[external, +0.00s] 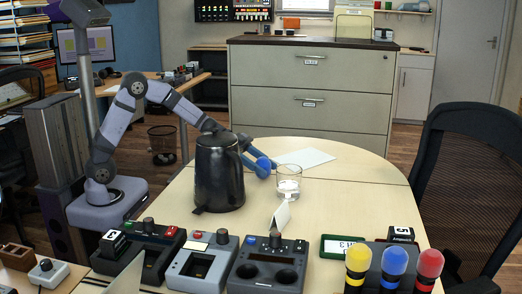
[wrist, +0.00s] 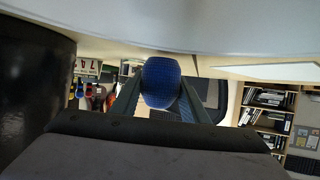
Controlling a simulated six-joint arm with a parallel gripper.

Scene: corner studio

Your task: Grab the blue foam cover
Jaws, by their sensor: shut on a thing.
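My gripper (wrist: 162,98) is shut on a blue foam cover (wrist: 162,80), a rounded piece with a fine mesh-like texture, held between the two fingertips in the wrist view. In the external view the blue foam cover (external: 264,164) shows just right of the dark kettle, above the table. The kettle hides part of my wrist and gripper there. Another blue foam top (external: 395,261) is on a microphone at the front right, between a yellow one (external: 358,260) and a red one (external: 430,263).
The dark kettle (external: 218,175) stands close beside my gripper; a dark curved surface fills the wrist view's left side. A clear glass (external: 289,184) stands just right of the held cover. White paper (external: 305,158) lies behind. Several control boxes line the table's front.

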